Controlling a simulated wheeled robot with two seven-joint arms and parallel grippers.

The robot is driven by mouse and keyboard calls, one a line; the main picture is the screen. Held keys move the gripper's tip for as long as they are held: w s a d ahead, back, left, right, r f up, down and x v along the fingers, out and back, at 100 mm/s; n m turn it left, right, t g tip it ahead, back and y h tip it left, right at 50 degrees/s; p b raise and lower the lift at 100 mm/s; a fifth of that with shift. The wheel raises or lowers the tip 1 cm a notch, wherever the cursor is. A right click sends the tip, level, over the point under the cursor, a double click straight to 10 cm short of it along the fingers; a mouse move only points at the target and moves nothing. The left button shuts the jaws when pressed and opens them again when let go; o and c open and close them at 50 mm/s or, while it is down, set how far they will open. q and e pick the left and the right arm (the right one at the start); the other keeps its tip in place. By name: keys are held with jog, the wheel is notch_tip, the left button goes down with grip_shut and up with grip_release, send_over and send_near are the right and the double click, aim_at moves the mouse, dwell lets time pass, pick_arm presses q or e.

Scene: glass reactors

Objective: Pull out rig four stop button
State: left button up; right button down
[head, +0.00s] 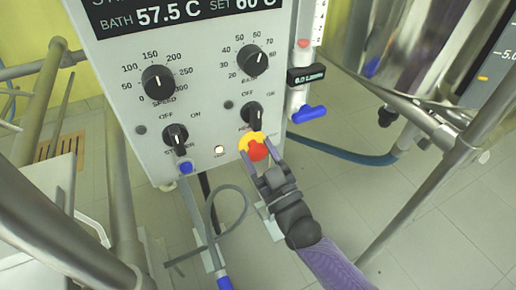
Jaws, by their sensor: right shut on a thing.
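The red stop button (257,152) sits on a yellow disc (246,142) at the lower right of the white control box (150,75). My right gripper (260,158) reaches up from below right and is shut on the red button, with one finger on each side of its head. Whether the button is pressed in or pulled out cannot be told from this angle. My left gripper is not in view.
Above the button are a black heater switch (251,116) and dial knobs. A blue valve handle (309,113) and clear tube stand close on the right. Metal frame poles (420,200) flank both sides. A grey cable loops below.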

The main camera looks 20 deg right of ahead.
jog(key=shift+c, duration=1.2)
grip_release()
jog(key=shift+o, duration=0.8)
jog(key=shift+s, duration=0.1)
pick_arm(q)
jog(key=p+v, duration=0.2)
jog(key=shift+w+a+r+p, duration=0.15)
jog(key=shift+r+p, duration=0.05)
jog(key=shift+p, duration=0.2)
pick_arm(e)
jog(key=v, duration=1)
